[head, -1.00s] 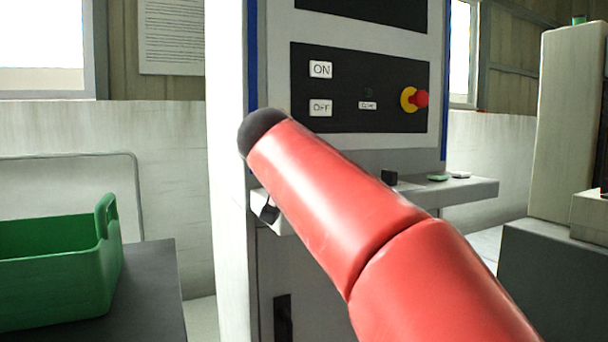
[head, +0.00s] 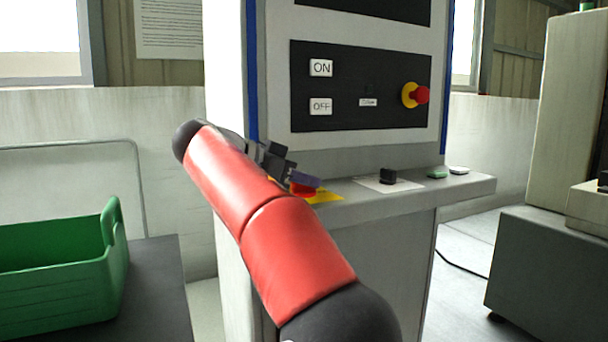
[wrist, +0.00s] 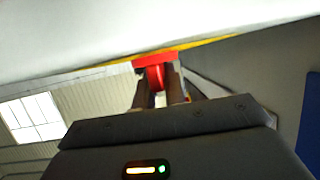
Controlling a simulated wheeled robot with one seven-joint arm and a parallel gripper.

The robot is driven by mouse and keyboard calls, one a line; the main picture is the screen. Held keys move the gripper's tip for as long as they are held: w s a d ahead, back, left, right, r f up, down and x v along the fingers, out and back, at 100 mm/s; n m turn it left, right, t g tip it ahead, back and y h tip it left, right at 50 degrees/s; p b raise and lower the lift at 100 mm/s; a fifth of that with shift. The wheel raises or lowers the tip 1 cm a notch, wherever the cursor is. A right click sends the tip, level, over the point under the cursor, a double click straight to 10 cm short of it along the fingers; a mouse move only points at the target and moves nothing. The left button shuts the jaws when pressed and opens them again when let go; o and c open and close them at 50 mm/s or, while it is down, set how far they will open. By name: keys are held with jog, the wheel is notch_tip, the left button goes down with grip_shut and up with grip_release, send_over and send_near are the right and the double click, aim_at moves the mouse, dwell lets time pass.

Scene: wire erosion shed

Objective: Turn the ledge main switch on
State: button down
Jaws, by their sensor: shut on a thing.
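The ledge main switch is a red knob (head: 304,188) on a yellow plate (head: 325,196), at the left part of the grey ledge (head: 440,187) in the head view. My gripper (head: 292,181) is at the knob, its fingers partly hidden behind my red arm. In the wrist view the red knob (wrist: 153,74) sits between the two fingertips, and my gripper (wrist: 157,90) is shut on it. A strip of the yellow plate shows behind it. The exact turn of the knob is hard to tell.
A black knob (head: 388,177) on a white plate, a green button (head: 437,174) and a white button (head: 459,170) stand farther right on the ledge. Above is a black panel (head: 345,85) with ON, OFF and a red mushroom button (head: 420,95). A green crate (head: 60,275) stands left.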

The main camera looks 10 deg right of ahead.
jog(key=shift+f+m+g, duration=0.2)
jog(key=shift+m+g, duration=0.3)
jog(key=shift+g, duration=0.2)
jog(key=c, duration=1.5)
grip_release()
jog(key=shift+r, duration=0.1)
jog(key=shift+o, duration=0.2)
jog(key=v, duration=0.6)
jog(key=shift+w+a, duration=0.1)
jog(key=shift+a, duration=0.1)
jog(key=shift+v, duration=0.75)
